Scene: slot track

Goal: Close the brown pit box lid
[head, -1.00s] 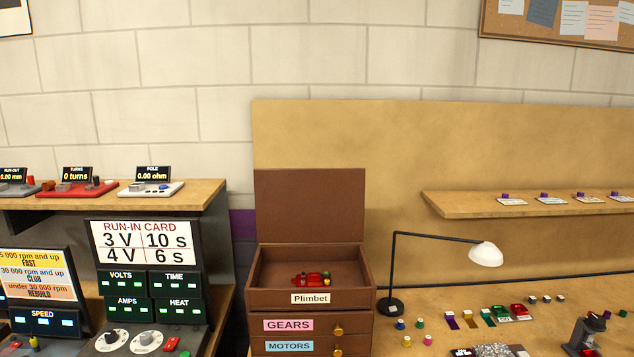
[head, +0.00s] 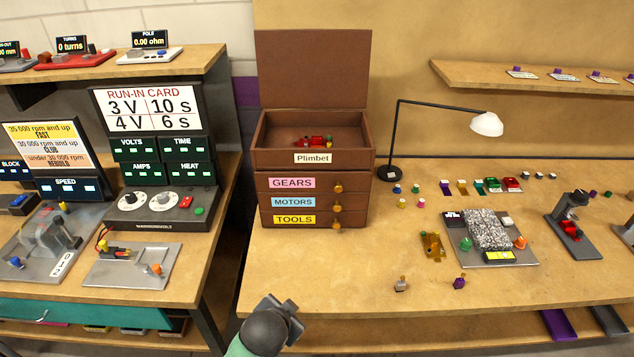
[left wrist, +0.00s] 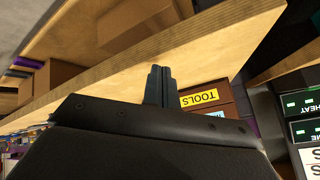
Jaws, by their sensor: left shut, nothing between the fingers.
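The brown pit box (head: 265,158) stands on the bench against the back board, with a "Plimbet" label and drawers marked gears, motors and tools below. Its brown lid (head: 313,68) is open and stands upright at the back. Small red and other coloured parts (head: 317,140) lie in the open top tray. My left gripper (head: 290,305) is at the bottom of the head view, in front of the bench edge and well below the box. In the left wrist view its fingers (left wrist: 159,86) are together and empty, with the tools drawer (left wrist: 205,98) beyond. My right gripper is not in view.
A black lamp (head: 398,140) with a white shade stands right of the box. A motor stand (head: 573,222) and a tray with a grey block (head: 488,230) sit further right. The run-in station (head: 155,205) is at left. Bench in front of the box is clear.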

